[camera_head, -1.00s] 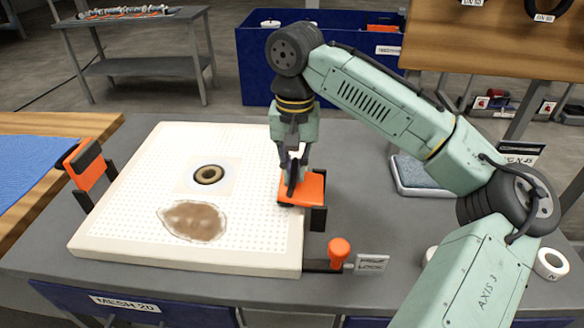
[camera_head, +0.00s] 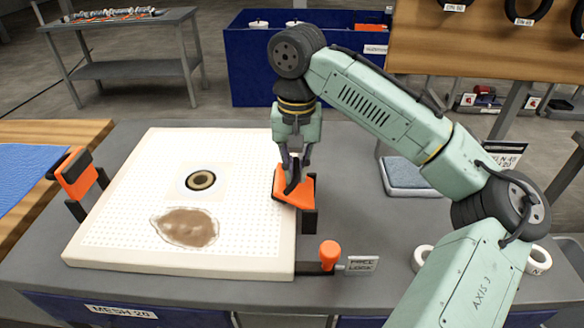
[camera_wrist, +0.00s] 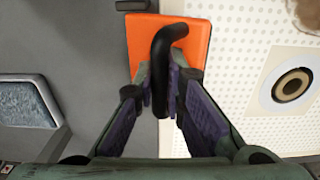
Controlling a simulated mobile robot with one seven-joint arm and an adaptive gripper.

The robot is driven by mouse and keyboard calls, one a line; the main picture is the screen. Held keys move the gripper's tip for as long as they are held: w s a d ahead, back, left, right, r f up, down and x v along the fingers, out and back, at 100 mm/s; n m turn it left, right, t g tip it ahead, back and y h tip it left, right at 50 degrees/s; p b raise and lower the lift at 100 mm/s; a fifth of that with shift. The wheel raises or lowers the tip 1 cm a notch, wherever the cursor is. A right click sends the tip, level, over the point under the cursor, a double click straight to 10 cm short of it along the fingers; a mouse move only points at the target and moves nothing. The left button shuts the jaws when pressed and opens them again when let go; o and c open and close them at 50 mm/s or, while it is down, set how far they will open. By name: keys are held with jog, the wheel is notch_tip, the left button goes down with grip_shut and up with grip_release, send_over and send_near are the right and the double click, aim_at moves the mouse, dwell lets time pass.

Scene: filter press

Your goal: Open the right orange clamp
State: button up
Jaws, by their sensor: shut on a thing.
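The right orange clamp (camera_head: 296,192) sits at the right edge of the white perforated plate (camera_head: 125,225). Its orange plate lies over the plate's edge, slightly tilted, and it carries a black curved handle. My gripper (camera_head: 294,180) is on it from above, shut on the black handle. In the wrist view the handle (camera_wrist: 163,62) stands between my two fingers (camera_wrist: 162,100), with the orange plate (camera_wrist: 198,50) behind it. The left orange clamp (camera_head: 76,173) stands raised and tilted at the plate's left edge, clear of the plate.
A grey tray (camera_head: 404,175) lies to the right. White rolls (camera_head: 537,259) are further right. A blue bin (camera_head: 300,95) stands behind the table.

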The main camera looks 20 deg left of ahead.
jog(key=shift+w+d+r, duration=0.15)
jog(key=shift+d, duration=0.25)
jog(key=shift+d+r, duration=0.1)
jog(key=shift+w+d+r+p, duration=0.2)
jog(key=shift+d+p, duration=0.4)
jog(key=shift+d, duration=0.1)
jog(key=shift+w+d+p, duration=0.2)
jog(key=shift+d+p, duration=0.1)
jog(key=shift+d, duration=0.4)
jog(key=shift+d+f, duration=0.15)
